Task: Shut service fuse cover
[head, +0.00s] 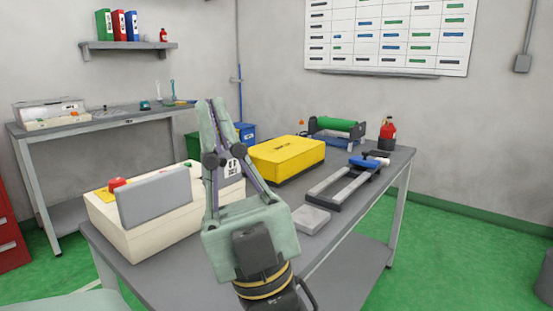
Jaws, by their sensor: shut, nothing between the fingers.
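A cream-coloured box (137,248) stands at the near left of the grey workbench. A grey rectangular plate (155,197), which looks like the fuse cover, stands up steeply at the front of the box. Its hinge and the opening behind it are hidden from this view. My gripper (218,106) points upward in front of the right part of the box. It is shut and empty. In the picture it is to the right of the plate, with a gap between them; the depth gap cannot be told. It hides part of the box and a white label.
A red button (117,182) sits on the box top.

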